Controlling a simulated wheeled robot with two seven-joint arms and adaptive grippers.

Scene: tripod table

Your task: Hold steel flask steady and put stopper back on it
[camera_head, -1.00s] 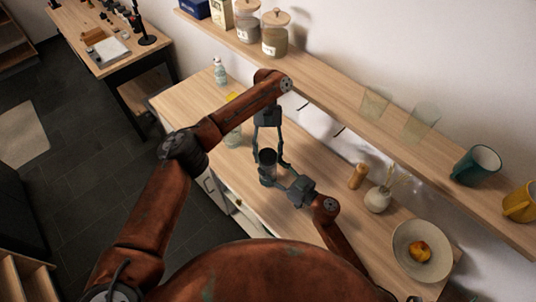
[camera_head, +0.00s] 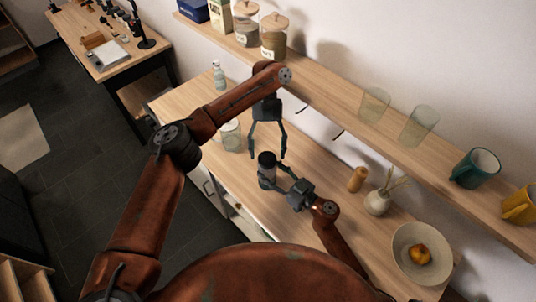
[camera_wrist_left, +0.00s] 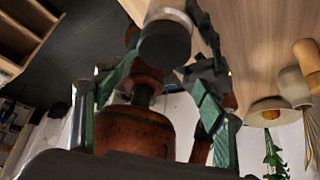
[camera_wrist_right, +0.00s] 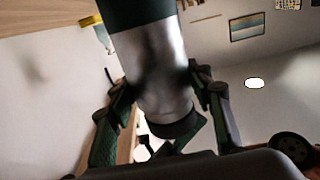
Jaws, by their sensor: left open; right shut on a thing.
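The steel flask (camera_head: 266,180) is upright over the table, with a silver body in the right wrist view (camera_wrist_right: 152,65). A dark stopper (camera_head: 266,158) shows as its top and appears seated on it; the left wrist view shows this dark round top (camera_wrist_left: 165,45) close by. My right gripper (camera_head: 282,180) is shut on the flask's body from the right side. My left gripper (camera_head: 267,153) points down just above the stopper, its fingers spread apart and empty. Whether the flask's base touches the tabletop is hard to tell.
On the table (camera_head: 310,215) are a glass jar (camera_head: 231,136), a bottle (camera_head: 219,75), a wooden pepper mill (camera_head: 357,179), a vase (camera_head: 377,202) and a bowl (camera_head: 420,250) with fruit. A wall shelf (camera_head: 345,105) with glasses and mugs runs behind.

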